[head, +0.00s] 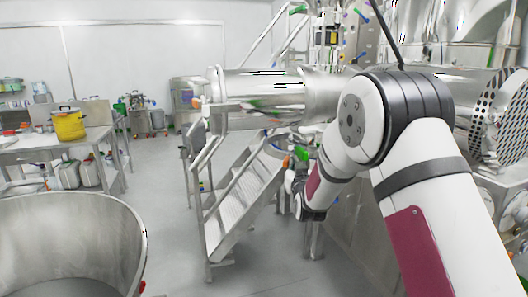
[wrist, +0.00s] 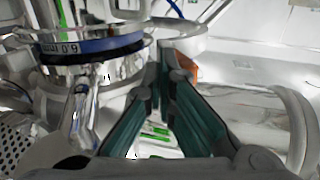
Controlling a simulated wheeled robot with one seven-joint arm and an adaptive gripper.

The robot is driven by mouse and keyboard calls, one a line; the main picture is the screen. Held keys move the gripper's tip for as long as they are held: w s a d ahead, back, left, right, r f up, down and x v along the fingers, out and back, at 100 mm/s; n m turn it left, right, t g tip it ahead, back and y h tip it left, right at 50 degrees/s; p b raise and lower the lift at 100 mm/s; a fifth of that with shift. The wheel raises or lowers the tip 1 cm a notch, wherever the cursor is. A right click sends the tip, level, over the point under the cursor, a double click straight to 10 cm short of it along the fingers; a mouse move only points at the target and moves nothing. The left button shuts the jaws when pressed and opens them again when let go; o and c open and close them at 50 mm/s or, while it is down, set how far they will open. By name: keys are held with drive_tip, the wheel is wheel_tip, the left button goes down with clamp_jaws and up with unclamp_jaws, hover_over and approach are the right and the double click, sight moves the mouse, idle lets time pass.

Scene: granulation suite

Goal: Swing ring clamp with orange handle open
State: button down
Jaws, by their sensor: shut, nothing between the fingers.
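My gripper (wrist: 166,76) is shut and empty in the wrist view, its two teal fingers meeting near the middle. A small orange piece (wrist: 190,70), which looks like the clamp's orange handle, shows just right of and behind the fingertips, partly covered by the right finger. Whether the fingers touch it I cannot tell. A shiny metal ring edge (wrist: 182,28) lies just beyond the tips; whether it is the clamp's ring is unclear. In the head view a small orange spot (head: 285,161) shows beside my wrist. My fingers cannot be made out there.
A steel vessel with a blue band (wrist: 95,45) stands close left of the fingers. A rounded metal body (wrist: 255,105) lies close right. In the head view, metal steps (head: 240,200) stand beside my arm, and a large steel bowl (head: 130,225) is front left. Open floor lies between them.

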drive_tip(key=shift+w+a, duration=0.3)
drive_tip(key=shift+a, duration=0.4)
drive_tip(key=shift+s, duration=0.1)
drive_tip(key=s+d+p, duration=0.1)
drive_tip(key=s+p, duration=0.3)
drive_tip(key=s, duration=0.2)
drive_tip(key=shift+s+d, duration=0.2)
drive_tip(key=shift+s, duration=0.2)
idle(0.4)
